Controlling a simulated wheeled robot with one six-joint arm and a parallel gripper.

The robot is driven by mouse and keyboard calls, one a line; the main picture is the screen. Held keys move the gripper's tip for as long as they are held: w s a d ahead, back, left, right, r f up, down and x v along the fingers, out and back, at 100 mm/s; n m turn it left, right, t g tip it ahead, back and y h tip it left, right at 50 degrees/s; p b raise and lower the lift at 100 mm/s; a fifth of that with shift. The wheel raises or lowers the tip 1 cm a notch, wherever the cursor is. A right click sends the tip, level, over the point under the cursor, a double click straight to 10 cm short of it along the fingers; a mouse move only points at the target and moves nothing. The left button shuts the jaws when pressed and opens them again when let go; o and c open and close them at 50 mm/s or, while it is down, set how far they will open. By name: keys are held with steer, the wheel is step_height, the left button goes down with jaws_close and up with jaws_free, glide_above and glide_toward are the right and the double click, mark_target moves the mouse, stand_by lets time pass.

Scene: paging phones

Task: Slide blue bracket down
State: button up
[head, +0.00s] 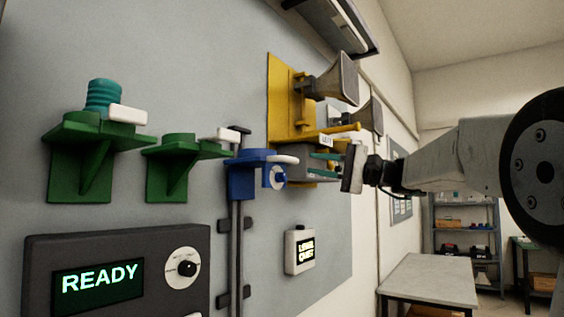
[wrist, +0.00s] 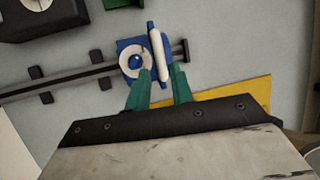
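The blue bracket (head: 240,178) sits near the upper end of a vertical dark rail (head: 236,250) on the grey wall panel. It carries a white handle (head: 284,159) and a round white dial with a blue centre (head: 279,178). In the wrist view, the bracket (wrist: 127,48) shows ahead of my gripper, with the white bar handle (wrist: 158,45) running towards the space between the fingers. My gripper (head: 311,163) has teal fingers and is open, just right of the handle in the head view. The fingers appear apart from the handle; exact depth is unclear.
A yellow bracket with horn speakers (head: 283,95) stands above and right, close to my gripper. Green brackets (head: 92,165) stand to the left, one bearing a teal coil (head: 103,97).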

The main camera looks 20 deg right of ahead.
mark_target(294, 160)
steer(key=x, duration=0.7)
steer(key=shift+w+a, duration=0.1)
steer(key=shift+a, duration=0.05)
